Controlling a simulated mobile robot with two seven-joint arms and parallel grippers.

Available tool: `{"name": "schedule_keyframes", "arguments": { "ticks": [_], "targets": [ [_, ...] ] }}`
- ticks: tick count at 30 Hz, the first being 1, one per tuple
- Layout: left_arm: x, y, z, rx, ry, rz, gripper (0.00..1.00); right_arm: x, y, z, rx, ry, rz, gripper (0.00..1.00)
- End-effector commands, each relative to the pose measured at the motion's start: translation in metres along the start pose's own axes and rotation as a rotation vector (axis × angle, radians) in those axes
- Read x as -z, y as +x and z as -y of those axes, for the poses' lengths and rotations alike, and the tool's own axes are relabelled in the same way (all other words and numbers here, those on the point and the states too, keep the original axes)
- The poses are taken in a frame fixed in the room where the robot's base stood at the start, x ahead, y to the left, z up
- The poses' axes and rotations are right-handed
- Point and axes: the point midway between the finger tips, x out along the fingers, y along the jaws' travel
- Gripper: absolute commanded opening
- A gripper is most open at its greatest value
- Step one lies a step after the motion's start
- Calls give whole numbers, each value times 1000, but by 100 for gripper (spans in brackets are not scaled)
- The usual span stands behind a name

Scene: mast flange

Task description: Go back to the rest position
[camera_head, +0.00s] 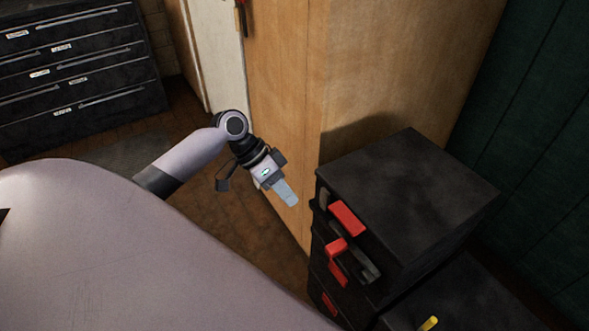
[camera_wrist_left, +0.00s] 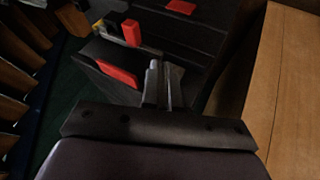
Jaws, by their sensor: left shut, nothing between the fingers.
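My left gripper (camera_head: 287,193) reaches in from the left in the head view and hangs in the air, left of a black cabinet. Its pale fingers are together with nothing between them. In the left wrist view the gripper (camera_wrist_left: 164,88) shows its fingers side by side, pointing toward the black cabinet with red parts. I cannot make out any contact with it. My right gripper is in neither view.
The black cabinet (camera_head: 410,195) with red handles (camera_head: 347,218) stands at the right. A tall wooden cabinet (camera_head: 285,90) rises behind my gripper. A dark drawer chest (camera_head: 75,70) stands back left. A yellow item (camera_head: 428,323) is at the bottom right. Brown floor is open between them.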

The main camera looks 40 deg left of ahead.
Motion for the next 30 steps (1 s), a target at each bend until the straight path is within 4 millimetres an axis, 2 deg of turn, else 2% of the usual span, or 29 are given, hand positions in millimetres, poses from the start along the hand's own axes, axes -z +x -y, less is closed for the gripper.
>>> {"name": "schedule_keyframes", "arguments": {
  "ticks": [7, 10, 14, 17, 21, 23, 26, 30],
  "targets": [
    [0, 1, 0, 0, -1, 0, 0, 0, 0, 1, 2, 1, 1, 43],
    [-4, 9, -1, 16, -11, -5, 0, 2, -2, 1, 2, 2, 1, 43],
    [-21, 40, -4, 90, -48, -35, 0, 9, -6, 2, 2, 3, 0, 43],
    [-40, 71, -11, 183, -77, -86, 0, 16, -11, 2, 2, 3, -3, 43],
    [-68, 99, -30, 316, -97, -186, 0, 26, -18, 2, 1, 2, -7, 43],
    [-78, 105, -41, 366, -99, -236, 0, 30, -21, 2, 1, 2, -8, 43],
    [-92, 108, -63, 445, -91, -321, 0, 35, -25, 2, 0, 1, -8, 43],
    [-105, 102, -92, 528, -66, -426, 0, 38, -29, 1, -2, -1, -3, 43]
  ]
}}
